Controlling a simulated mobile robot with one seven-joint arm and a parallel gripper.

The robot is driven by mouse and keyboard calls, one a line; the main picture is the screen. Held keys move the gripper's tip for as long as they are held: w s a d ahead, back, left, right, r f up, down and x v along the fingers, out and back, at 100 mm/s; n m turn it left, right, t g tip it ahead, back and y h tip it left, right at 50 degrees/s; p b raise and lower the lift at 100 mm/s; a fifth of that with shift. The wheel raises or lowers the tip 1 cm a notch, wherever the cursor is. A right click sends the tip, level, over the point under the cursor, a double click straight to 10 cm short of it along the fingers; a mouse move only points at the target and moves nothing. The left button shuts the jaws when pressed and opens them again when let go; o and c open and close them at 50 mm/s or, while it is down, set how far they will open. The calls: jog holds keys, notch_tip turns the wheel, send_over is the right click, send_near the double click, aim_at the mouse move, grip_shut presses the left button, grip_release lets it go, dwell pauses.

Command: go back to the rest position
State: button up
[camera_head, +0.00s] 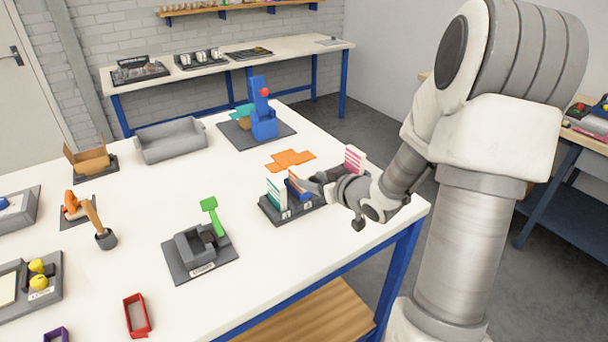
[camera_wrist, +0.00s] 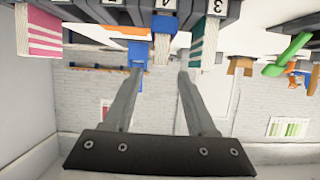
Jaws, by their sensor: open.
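My gripper (camera_head: 318,187) is at the near right of the white table, close beside a dark rack (camera_head: 272,212) with numbered slots. In the wrist view my gripper (camera_wrist: 160,74) is open, with nothing seen between its two fingers. That view appears upside down, with the rack along its top edge. The rack holds a green-striped white stack (camera_head: 276,190), a blue, orange and white stack (camera_head: 295,186) and a pink-striped stack (camera_head: 354,160). The middle stack (camera_wrist: 162,42) appears just beyond the fingertips; whether they touch is unclear. My arm partly hides the rack's right end.
An orange flat piece (camera_head: 290,160) lies behind the rack. A red tray (camera_head: 138,315) is at the front. Open floor (camera_head: 385,130) lies right of the table.

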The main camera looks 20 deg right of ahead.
jog(key=shift+s+d+r, duration=0.1)
jog(key=shift+s+r, duration=0.1)
jog(key=shift+s, duration=0.35)
